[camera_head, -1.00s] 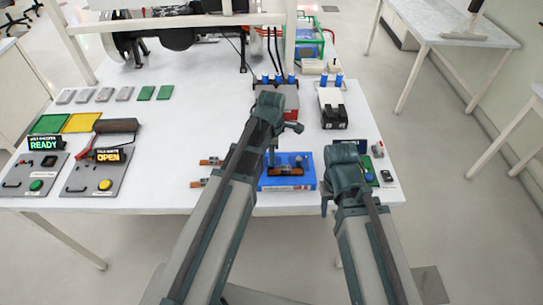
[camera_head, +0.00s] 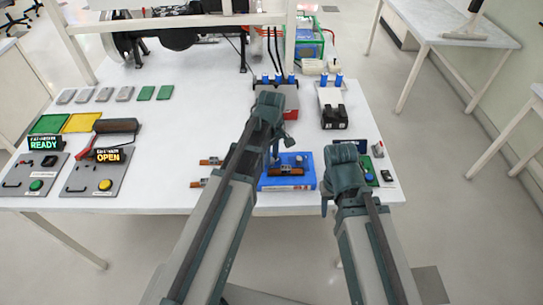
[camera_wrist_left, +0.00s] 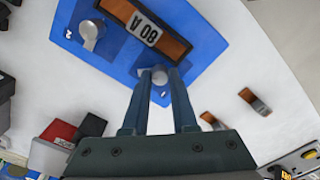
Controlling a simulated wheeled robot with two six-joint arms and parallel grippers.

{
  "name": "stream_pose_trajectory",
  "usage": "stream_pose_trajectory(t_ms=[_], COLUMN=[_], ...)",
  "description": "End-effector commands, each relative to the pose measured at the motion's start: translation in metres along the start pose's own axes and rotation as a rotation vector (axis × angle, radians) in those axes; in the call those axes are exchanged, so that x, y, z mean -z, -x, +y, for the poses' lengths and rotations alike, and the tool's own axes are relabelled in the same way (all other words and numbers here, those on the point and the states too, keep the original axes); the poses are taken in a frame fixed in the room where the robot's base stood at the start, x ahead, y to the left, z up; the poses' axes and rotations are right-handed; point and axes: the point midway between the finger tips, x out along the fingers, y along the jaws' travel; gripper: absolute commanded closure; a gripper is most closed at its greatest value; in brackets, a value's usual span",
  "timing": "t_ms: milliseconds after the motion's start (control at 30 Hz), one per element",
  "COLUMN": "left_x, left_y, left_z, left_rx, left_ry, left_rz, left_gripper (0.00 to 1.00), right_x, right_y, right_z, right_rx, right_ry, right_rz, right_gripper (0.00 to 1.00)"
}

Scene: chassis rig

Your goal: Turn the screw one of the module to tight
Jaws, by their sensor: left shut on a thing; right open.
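The module is a blue block (camera_head: 300,182) at the table's front, with an orange-brown bar (camera_head: 287,171) across it; the left wrist view shows the bar's "80 A" label (camera_wrist_left: 144,30). My left gripper (camera_wrist_left: 158,78) is shut on the near screw head (camera_wrist_left: 159,76), beside a small mark that looks like "1". The other screw head (camera_wrist_left: 90,32) is free, near a "2". My left gripper (camera_head: 274,162) hides the held screw in the head view. My right gripper (camera_head: 325,206) is open and empty, right of the module.
Two orange-brown bars (camera_head: 211,162) lie left of the module. A red and grey block (camera_head: 291,98) and a black and white device (camera_head: 334,117) stand behind. Panels reading "READY" (camera_head: 43,144) and "OPEN" (camera_head: 108,155) are at left. The table's middle left is clear.

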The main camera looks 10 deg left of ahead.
Motion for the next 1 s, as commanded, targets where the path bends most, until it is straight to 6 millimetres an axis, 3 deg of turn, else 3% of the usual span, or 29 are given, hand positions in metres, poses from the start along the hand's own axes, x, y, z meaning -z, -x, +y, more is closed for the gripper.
stream_pose_trajectory(t_ms=[1000], left_x=[-0.0001], left_y=[-0.0001], left_z=[-0.0001], left_rx=[0.000], left_ry=[-0.966], left_rz=[0.000], left_gripper=[1.00], right_x=[0.0000], right_y=[-0.0001], right_z=[0.0000], right_rx=[0.000], right_ry=[0.000], right_rz=[0.000], right_gripper=[0.50])
